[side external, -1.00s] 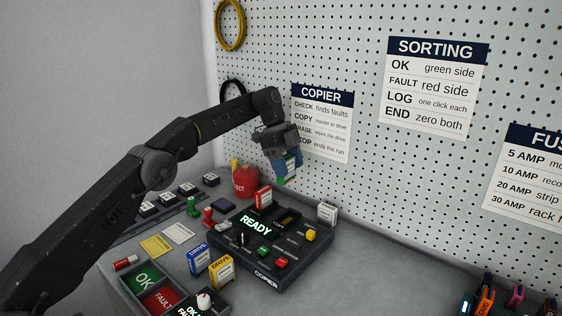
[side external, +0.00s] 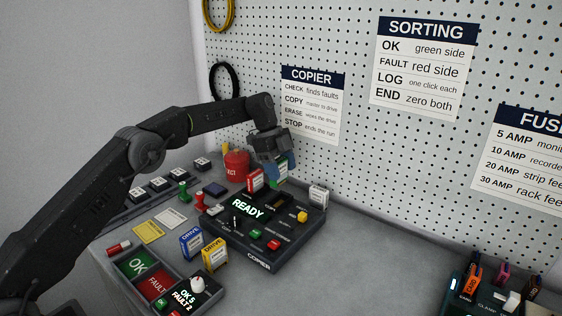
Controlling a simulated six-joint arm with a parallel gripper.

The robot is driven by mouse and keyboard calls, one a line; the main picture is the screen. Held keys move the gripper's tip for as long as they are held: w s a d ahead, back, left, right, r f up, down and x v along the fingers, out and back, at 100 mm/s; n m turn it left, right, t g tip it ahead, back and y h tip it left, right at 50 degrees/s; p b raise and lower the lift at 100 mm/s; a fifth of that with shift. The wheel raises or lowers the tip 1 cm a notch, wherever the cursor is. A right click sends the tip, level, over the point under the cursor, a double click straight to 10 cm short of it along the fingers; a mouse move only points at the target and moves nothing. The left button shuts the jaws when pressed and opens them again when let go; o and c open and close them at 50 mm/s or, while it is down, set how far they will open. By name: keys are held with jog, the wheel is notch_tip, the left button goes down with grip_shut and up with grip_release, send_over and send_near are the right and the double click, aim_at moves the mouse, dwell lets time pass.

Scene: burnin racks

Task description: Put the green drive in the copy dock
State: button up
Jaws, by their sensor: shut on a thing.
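A red drive (side external: 255,180) stands upright at the copier's back left, beside my gripper. The copier's display (side external: 248,207) reads READY.
A white drive (side external: 318,197) stands right of the copier. Blue (side external: 191,243) and yellow (side external: 215,254) drives stand at its front left. A red bin (side external: 236,165) stands behind. OK and FAULT trays (side external: 160,272) lie at the front left. The pegboard (side external: 370,140) rises close behind.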

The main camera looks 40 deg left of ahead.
aim_at(281, 184)
jog(key=shift+f, duration=2.4)
jog(key=shift+f, duration=1.2)
dwell(1.2)
jog(key=o, duration=1.2)
jog(key=shift+o, duration=0.2)
jog(key=shift+r, duration=3.5)
